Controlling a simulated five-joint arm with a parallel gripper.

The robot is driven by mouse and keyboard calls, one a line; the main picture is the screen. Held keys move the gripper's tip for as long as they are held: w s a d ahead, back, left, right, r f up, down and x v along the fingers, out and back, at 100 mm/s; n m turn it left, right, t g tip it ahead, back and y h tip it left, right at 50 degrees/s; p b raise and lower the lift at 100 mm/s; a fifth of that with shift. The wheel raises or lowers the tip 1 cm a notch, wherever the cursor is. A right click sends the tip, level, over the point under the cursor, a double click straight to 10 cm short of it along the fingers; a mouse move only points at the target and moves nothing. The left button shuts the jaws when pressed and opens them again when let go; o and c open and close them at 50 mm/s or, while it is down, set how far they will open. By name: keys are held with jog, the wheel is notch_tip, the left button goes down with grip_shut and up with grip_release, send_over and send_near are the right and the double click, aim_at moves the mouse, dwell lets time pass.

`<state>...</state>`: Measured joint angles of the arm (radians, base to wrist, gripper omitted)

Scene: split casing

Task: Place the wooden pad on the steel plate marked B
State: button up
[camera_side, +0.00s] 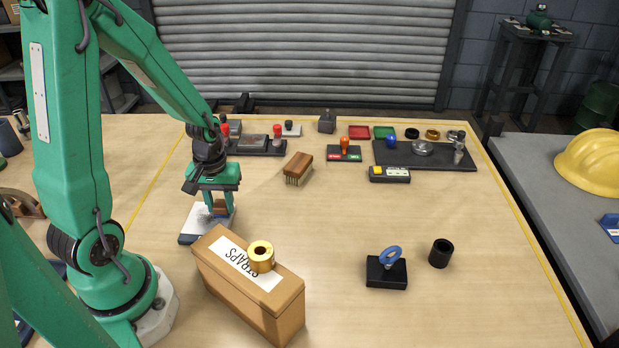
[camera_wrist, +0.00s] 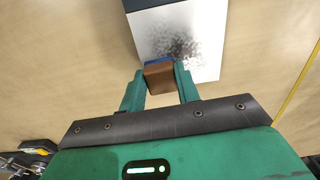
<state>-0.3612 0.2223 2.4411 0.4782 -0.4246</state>
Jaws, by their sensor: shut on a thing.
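My gripper (camera_wrist: 160,88) is shut on the wooden pad (camera_wrist: 159,78), a small brown block with a blue strip showing at its far edge. In the side view my gripper (camera_side: 219,203) holds the wooden pad (camera_side: 219,208) low over the near right part of a pale steel plate (camera_side: 196,222). In the wrist view the steel plate (camera_wrist: 195,38) is silvery with a dark speckled patch just beyond the pad. I cannot tell whether the pad touches the plate. No letter B is readable on the plate.
A brush (camera_side: 298,167), stamp (camera_side: 344,152) and dark tray (camera_side: 428,157) lie farther back. An eye-bolt block (camera_side: 386,272) and black sleeve (camera_side: 441,253) stand right. The table middle is clear.

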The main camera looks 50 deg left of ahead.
aim_at(222, 207)
jog(key=o, duration=1)
jog(key=shift+c, duration=0.2)
notch_tip(222, 207, up, 12)
jog(key=shift+r, duration=0.15)
dwell(0.6)
jog(key=s+d+r+m+t, duration=0.4)
jog(key=d+r+m+t, duration=0.1)
jog(key=d+r+m, duration=0.4)
jog(key=shift+s+d+r+t, duration=0.15)
jog(key=shift+d+r+t, duration=0.15)
jog(key=shift+d+r, duration=0.25)
